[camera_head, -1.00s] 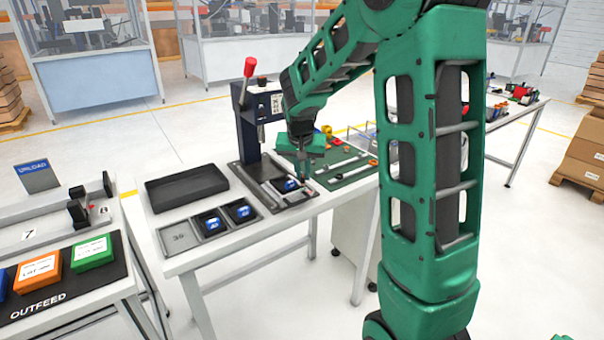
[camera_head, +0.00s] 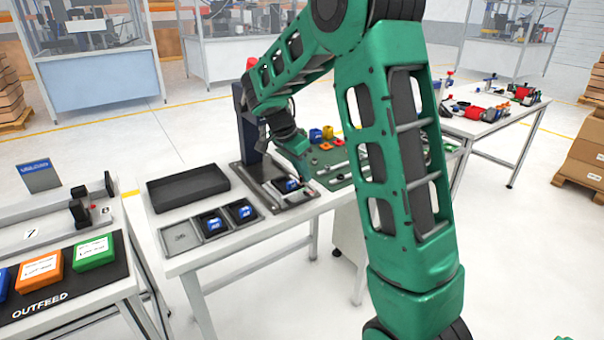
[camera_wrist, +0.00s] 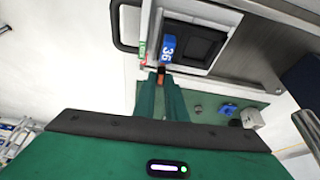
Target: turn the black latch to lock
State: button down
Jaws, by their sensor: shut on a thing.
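My gripper (camera_wrist: 161,88) is shut at the front edge of the fixture, beside the blue part marked 36 (camera_wrist: 168,47). Between the fingertips shows a small dark piece with an orange face, which I take to be the black latch (camera_wrist: 162,74); most of it is hidden by the fingers. A green and red marking (camera_wrist: 142,52) lies just left of it. In the head view, my gripper (camera_head: 302,168) reaches down, tilted, to the fixture (camera_head: 297,203) at the foot of the press. The latch is too small to make out there.
The press column (camera_head: 249,125) stands close behind my gripper. A black tray (camera_head: 187,187) and a grey tray (camera_head: 180,238) with blue parts lie to the left. A green mat (camera_head: 330,160) with small coloured parts is to the right. The table's front edge is clear.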

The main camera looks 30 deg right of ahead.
jog(key=shift+w+a+m, duration=0.1)
jog(key=shift+a+m, duration=0.1)
jog(key=shift+m, duration=0.2)
jog(key=c, duration=2.1)
grip_release()
jog(key=shift+r, duration=0.15)
jog(key=v, duration=1)
jog(key=shift+w+r, duration=0.15)
jog(key=shift+r, duration=0.1)
